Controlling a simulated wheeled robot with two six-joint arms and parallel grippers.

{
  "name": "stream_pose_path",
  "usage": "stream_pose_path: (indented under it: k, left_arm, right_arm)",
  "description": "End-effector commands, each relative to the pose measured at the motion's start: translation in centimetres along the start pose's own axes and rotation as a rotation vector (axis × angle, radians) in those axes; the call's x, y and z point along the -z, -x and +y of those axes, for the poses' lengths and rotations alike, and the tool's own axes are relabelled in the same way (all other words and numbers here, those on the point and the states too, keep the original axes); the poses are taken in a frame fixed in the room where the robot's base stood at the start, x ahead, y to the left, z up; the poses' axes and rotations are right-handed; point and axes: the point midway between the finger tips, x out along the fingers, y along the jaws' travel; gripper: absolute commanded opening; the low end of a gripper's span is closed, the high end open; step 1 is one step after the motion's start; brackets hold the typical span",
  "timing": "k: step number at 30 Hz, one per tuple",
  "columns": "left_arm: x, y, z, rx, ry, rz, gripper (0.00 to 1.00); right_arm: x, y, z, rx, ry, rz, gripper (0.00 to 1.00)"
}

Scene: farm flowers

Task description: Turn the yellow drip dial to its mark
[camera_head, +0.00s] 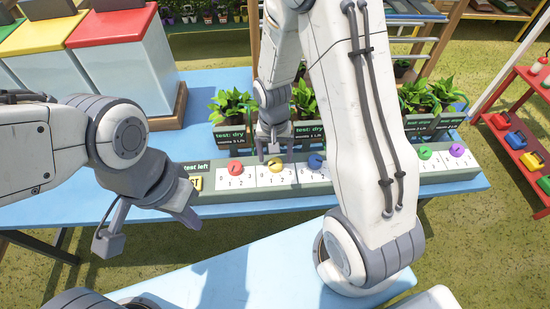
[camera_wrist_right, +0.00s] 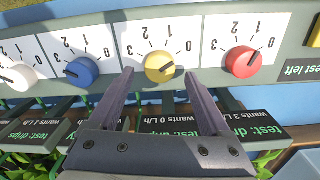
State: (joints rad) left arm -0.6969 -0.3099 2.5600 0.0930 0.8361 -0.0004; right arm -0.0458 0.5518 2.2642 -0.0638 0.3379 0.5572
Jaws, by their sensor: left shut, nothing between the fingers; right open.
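The yellow dial (camera_wrist_right: 158,68) sits on a white scale card marked 0 to 3, seen upside down in the right wrist view. My right gripper (camera_wrist_right: 158,74) is open, with one fingertip on each side of the dial and gaps visible; contact is not seen. In the head view the yellow dial (camera_head: 275,165) is just below the right gripper (camera_head: 272,146). A sign below it (camera_wrist_right: 168,124) seems to read "wants 0 L/h". My left gripper (camera_head: 188,215) is shut and empty, left of the panel.
The red dial (camera_wrist_right: 243,62) and blue dial (camera_wrist_right: 83,71) flank the yellow one; a white dial (camera_wrist_right: 20,76) is further left. Potted plants (camera_head: 232,103) stand behind the panel (camera_head: 330,186) on the blue table (camera_head: 60,205). Coloured-lid bins (camera_head: 110,25) stand at the back left.

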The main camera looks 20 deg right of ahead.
Motion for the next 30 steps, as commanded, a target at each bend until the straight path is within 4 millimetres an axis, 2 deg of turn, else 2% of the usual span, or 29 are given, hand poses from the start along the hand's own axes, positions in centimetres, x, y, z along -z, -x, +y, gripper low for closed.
stream_pose_path:
  k: [6, 12, 18, 30]
  left_arm:
    - [0.0, 0.1, 0.0, 0.0, 0.0, 0.0, 0.0]
    - [0.0, 0.1, 0.0, 0.0, 0.0, 0.0, 0.0]
    - [0.0, 0.1, 0.0, 0.0, 0.0, 0.0, 0.0]
    - [0.0, 0.1, 0.0, 0.0, 0.0, 0.0, 0.0]
  right_arm:
    - [0.1, 4.7, -0.1, 0.004, -0.002, 0.006, 0.82]
    - [0.1, 7.5, -0.1, 0.003, -0.002, 0.004, 0.82]
    - [0.0, 8.4, 0.0, 0.001, -0.001, 0.0, 0.82]
    - [0.0, 8.4, 0.0, 0.001, -0.002, 0.0, 0.82]
